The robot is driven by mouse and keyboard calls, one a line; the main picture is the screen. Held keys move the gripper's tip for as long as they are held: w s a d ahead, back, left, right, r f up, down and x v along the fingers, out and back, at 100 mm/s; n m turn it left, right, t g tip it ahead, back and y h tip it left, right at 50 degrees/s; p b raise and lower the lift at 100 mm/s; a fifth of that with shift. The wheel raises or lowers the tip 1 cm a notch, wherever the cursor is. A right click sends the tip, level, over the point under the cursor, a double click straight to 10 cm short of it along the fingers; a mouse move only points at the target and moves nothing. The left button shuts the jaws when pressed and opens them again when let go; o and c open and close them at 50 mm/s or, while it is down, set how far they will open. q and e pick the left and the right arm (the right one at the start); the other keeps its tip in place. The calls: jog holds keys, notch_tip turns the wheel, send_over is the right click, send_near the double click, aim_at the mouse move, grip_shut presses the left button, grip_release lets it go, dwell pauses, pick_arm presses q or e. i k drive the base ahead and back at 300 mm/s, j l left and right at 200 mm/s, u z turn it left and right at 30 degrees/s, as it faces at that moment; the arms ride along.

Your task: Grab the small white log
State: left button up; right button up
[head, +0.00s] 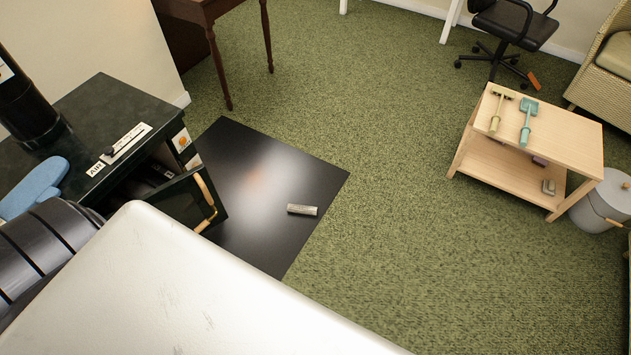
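A small, pale grey-white log (302,210) lies on its side on a black floor mat (262,185), near the mat's right edge. Nothing touches it. Neither of my grippers shows in the head view, so I cannot see whether they are open or shut.
A dark stove (108,100) stands at left, its door (185,200) swung open beside the mat. A blue mitt (38,185) lies on it. A wooden shelf table (560,135) with tools and a grey bucket (602,203) stand at right. The green carpet (400,200) between is clear.

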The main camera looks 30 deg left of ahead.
aim_at(302, 209)
jog(key=i+u, duration=0.35)
jog(key=i+l+u, duration=0.5)
jog(key=i+u, duration=0.15)
jog(key=i, duration=0.1)
